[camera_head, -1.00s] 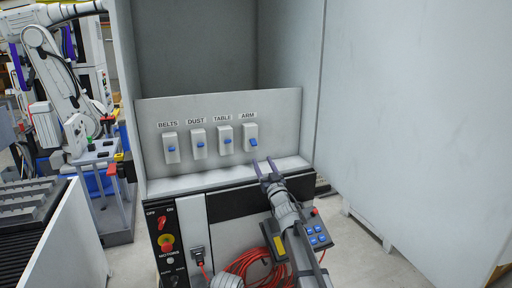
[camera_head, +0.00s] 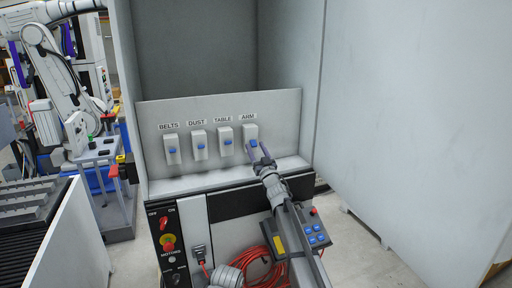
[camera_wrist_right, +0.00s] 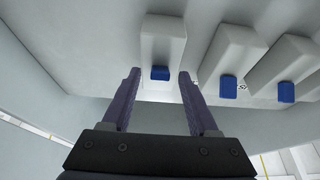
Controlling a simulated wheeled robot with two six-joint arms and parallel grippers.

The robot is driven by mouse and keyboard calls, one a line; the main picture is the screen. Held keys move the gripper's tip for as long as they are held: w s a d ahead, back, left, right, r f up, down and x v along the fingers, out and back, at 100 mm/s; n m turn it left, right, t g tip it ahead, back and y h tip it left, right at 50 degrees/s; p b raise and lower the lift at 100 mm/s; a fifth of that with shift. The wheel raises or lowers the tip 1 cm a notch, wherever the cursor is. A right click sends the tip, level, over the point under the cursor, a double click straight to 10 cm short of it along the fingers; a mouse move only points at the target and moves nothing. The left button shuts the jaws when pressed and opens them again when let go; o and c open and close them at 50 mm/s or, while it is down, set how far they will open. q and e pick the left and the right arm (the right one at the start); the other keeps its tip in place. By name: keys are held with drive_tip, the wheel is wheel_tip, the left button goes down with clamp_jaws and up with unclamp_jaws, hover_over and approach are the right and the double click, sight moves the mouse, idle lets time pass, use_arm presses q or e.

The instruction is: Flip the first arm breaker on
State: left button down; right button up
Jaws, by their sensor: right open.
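The ARM breaker (camera_head: 250,134) is a white box with a blue toggle, the rightmost in a row on the grey panel. In the right wrist view its blue toggle (camera_wrist_right: 160,73) sits between the two finger tips, a little beyond them. My right gripper (camera_head: 258,150) is open, with purple fingers, just in front of and below this breaker. It also shows in the right wrist view (camera_wrist_right: 158,76). I cannot tell whether a finger touches the toggle. My left gripper is not in view.
The TABLE (camera_head: 226,142), DUST (camera_head: 199,146) and BELTS (camera_head: 171,150) breakers stand to the left in the same row. A white ledge (camera_head: 225,178) runs below the panel. Below are a switch panel (camera_head: 168,240), an orange cable (camera_head: 262,265) and a blue-button box (camera_head: 315,235). A tall white wall stands right.

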drive_tip(key=shift+c, duration=0.3)
clamp_jaws()
idle(0.3)
